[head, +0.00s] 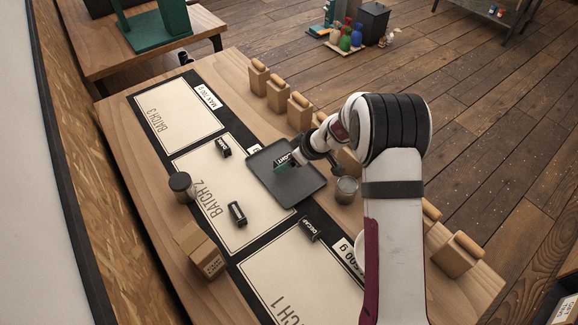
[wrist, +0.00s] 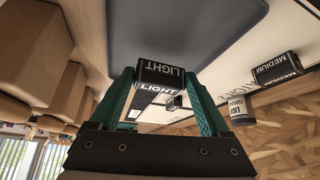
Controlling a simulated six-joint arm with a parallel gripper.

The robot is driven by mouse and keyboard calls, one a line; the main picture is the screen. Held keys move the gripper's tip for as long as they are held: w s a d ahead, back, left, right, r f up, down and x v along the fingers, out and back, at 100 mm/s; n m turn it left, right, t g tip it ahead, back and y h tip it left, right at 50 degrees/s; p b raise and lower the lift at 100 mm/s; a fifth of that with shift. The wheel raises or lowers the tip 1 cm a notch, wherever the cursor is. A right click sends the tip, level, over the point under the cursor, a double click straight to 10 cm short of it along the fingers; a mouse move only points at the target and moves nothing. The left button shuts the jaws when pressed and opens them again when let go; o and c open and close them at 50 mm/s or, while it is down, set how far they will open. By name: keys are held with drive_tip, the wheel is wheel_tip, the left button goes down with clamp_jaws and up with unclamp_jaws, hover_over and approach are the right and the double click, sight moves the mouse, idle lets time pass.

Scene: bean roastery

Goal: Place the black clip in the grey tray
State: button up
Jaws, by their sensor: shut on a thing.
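My gripper (head: 283,166) is over the grey tray (head: 305,198), above its upper part in the head view. In the wrist view, its two green fingers (wrist: 161,82) are shut on a black clip (wrist: 160,68) marked LIGHT. The grey tray also fills the top middle of the wrist view (wrist: 205,30), beyond the clip. I cannot tell whether the clip touches the tray. Other black clips lie on the mat: one (head: 223,147) left of the tray, one (head: 237,213) below that, and one (head: 307,229) below the tray.
A row of wooden-topped tan blocks (head: 278,95) lines the table's far edge. A metal tin (head: 346,190) stands right of the tray. A dark-lidded jar (head: 181,187) and a cardboard box (head: 199,250) stand at the left. The batch mat (head: 175,118) has free room.

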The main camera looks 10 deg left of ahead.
sight(289, 175)
drive_tip(key=shift+f, duration=1.45)
drive_tip(key=o, duration=1.1)
drive_tip(key=shift+f, duration=0.15)
drive_tip(key=shift+o, duration=0.2)
